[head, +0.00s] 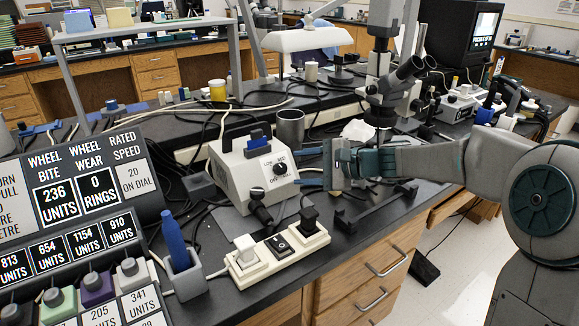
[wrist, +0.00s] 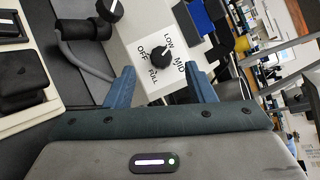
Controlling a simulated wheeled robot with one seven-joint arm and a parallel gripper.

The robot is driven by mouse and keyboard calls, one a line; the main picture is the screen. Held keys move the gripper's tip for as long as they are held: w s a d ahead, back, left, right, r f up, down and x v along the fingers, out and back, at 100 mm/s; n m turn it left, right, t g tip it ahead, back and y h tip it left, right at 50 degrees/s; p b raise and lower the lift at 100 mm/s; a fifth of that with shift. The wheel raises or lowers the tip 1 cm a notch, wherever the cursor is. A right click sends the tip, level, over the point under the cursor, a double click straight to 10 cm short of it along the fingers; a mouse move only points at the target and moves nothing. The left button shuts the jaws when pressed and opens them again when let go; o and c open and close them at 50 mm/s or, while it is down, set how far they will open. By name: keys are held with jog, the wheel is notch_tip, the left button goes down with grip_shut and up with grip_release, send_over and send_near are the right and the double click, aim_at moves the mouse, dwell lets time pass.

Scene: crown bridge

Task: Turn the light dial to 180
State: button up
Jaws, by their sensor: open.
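The light dial is a black round knob (head: 280,168) on a white plate on the front of a pale grey box (head: 235,170). It also shows in the wrist view (wrist: 160,54), with OFF, LOW, MID and FULL printed around it. The exact direction of its pointer is too small to tell. My gripper (head: 308,165) is at the right of the box, facing the dial. Its two blue fingers are open and empty. In the wrist view my gripper (wrist: 160,76) has its fingers spread to either side of the dial, apart from it.
A white power strip (head: 278,255) with plugs lies in front of the box. A black-handled item (head: 260,206) projects at the box's lower front. A metal cup (head: 290,128) stands behind the box. A microscope (head: 385,90) stands behind my arm. A label panel (head: 80,210) fills the left.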

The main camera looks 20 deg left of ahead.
jog(key=p+v, duration=0.1)
jog(key=v, duration=0.7)
jog(key=shift+d, duration=0.25)
jog(key=n+t+h+p, duration=0.1)
jog(key=n+h+p, duration=0.3)
jog(key=n+h, duration=1.15)
send_near(282, 168)
jog(key=w+f+n+y+b, duration=0.1)
jog(key=f, duration=0.1)
jog(key=d+f+n+y, duration=0.1)
jog(key=f+n+y, duration=0.1)
jog(key=f, duration=0.1)
jog(key=w+d+f+n+y+b, duration=0.1)
jog(key=f+n, duration=0.1)
jog(key=f, duration=0.1)
jog(key=shift+w+f+y+b, duration=0.2)
jog(key=shift+w+y+b, duration=0.1)
jog(key=shift+y, duration=0.05)
jog(key=c, duration=1)
